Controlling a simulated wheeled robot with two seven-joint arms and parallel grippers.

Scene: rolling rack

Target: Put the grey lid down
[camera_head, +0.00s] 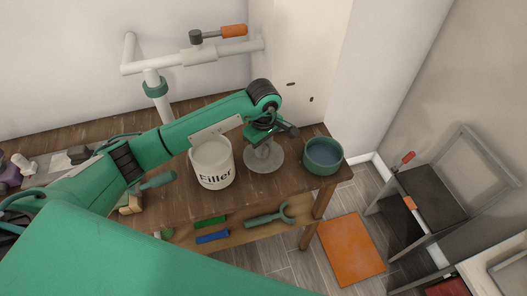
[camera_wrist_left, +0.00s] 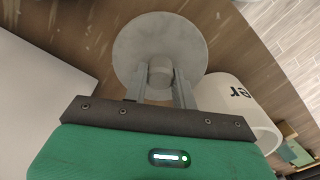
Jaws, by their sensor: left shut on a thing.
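The grey lid (camera_head: 270,165) is a round disc with a knob, between the white tub and the green pot over the right part of the wooden table. My left gripper (camera_head: 264,142) reaches down over it from the left. In the left wrist view the fingers (camera_wrist_left: 161,84) are shut on the knob of the lid (camera_wrist_left: 160,38). The lid looks flat and at or very close to the tabletop; I cannot tell whether it touches. My right gripper is out of view.
The white tub (camera_head: 214,170) marked "Filler" stands close left of the lid. The green pot (camera_head: 323,157) with bluish contents stands to its right, near the wooden table's (camera_head: 250,197) right end. A lower shelf (camera_head: 240,230) holds tools. An orange mat (camera_head: 350,250) and a chair (camera_head: 430,195) are at right.

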